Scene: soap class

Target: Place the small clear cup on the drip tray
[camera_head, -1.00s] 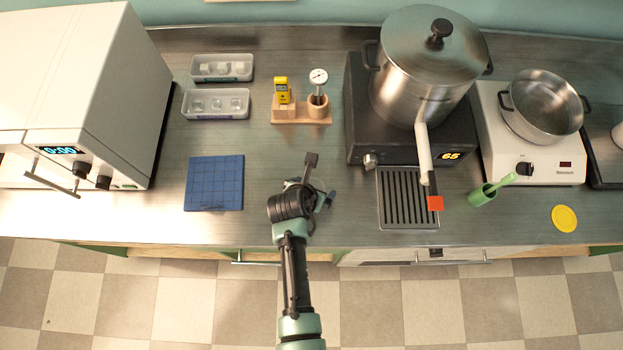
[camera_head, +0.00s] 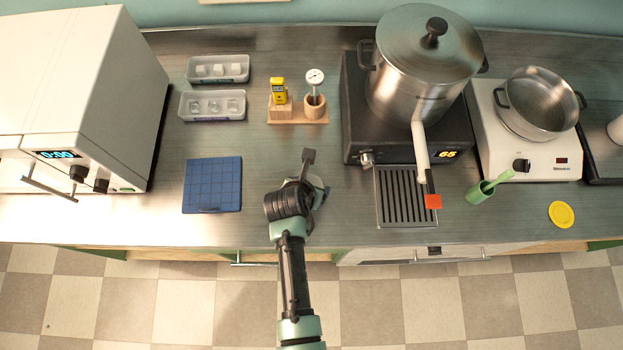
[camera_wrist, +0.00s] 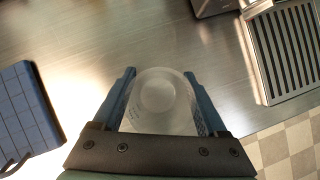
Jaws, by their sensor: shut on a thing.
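My gripper (camera_wrist: 160,108) is shut on the small clear cup (camera_wrist: 158,95), with one blue finger on each side of it in the wrist view. The cup's round outline faces the camera. In the head view my gripper (camera_head: 311,192) is over the counter, and my wrist hides most of the cup. The drip tray (camera_head: 380,215) is a slotted metal tray to the right of my gripper, below the big pot's spout. Its corner also shows at the upper right of the wrist view (camera_wrist: 258,58). The cup is apart from the tray.
A blue gridded mat (camera_head: 212,185) lies to the left. A spout with a red-tipped lever (camera_head: 433,201) hangs over the drip tray's right side. The counter (camera_head: 345,215) between gripper and tray is clear.

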